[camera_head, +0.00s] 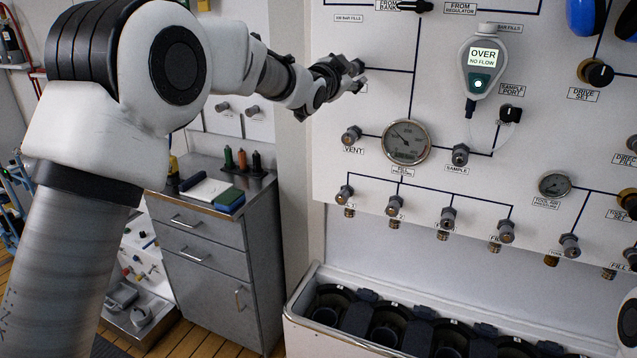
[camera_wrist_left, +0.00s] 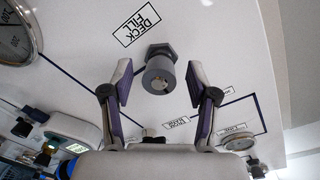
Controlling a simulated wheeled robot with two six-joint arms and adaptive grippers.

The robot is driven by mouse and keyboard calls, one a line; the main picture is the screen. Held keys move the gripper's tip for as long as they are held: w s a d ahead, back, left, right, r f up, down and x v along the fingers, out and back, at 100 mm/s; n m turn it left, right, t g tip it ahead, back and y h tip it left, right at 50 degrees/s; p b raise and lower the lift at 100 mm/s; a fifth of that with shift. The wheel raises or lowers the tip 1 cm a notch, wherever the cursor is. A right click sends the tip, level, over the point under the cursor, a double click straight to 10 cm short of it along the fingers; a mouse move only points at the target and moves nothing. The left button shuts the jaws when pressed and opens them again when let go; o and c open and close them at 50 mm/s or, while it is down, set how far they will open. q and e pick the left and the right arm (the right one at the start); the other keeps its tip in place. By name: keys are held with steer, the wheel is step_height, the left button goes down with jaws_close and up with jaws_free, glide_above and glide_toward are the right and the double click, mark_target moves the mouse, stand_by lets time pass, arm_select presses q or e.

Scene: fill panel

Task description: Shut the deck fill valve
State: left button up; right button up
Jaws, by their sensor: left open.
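The deck fill valve (camera_wrist_left: 158,76) is a grey round knob on a hex base on the white panel. Its "DECK FILL" label (camera_wrist_left: 137,25) is beside it in the left wrist view. My left gripper (camera_head: 354,76) is at the panel in the head view and hides the valve there. In the left wrist view my left gripper (camera_wrist_left: 157,72) is open, with one finger on each side of the knob. Gaps show between the fingers and the knob, so it is not gripped. My right gripper is not in view.
The panel has a fill pressure gauge (camera_head: 406,142), a vent valve (camera_head: 351,135), a sample valve (camera_head: 460,154) and a meter reading "OVER NO FLOW" (camera_head: 482,66). A lower row of valves sits above an open trough (camera_head: 300,305). A grey drawer cabinet (camera_head: 205,235) stands left.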

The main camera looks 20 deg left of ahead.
arm_select(q)
steer(key=s+n+b, duration=0.2)
steer(key=s+n, duration=0.3)
steer(key=s, duration=0.3)
step_height(320, 180, down, 29)
steer(key=s+a+n+g+p, duration=0.1)
steer(key=s+a+g, duration=0.1)
steer(key=g, duration=0.3)
steer(key=shift+s+a+r+y, duration=0.2)
steer(key=shift+a+y, duration=0.1)
steer(key=shift+y, duration=0.1)
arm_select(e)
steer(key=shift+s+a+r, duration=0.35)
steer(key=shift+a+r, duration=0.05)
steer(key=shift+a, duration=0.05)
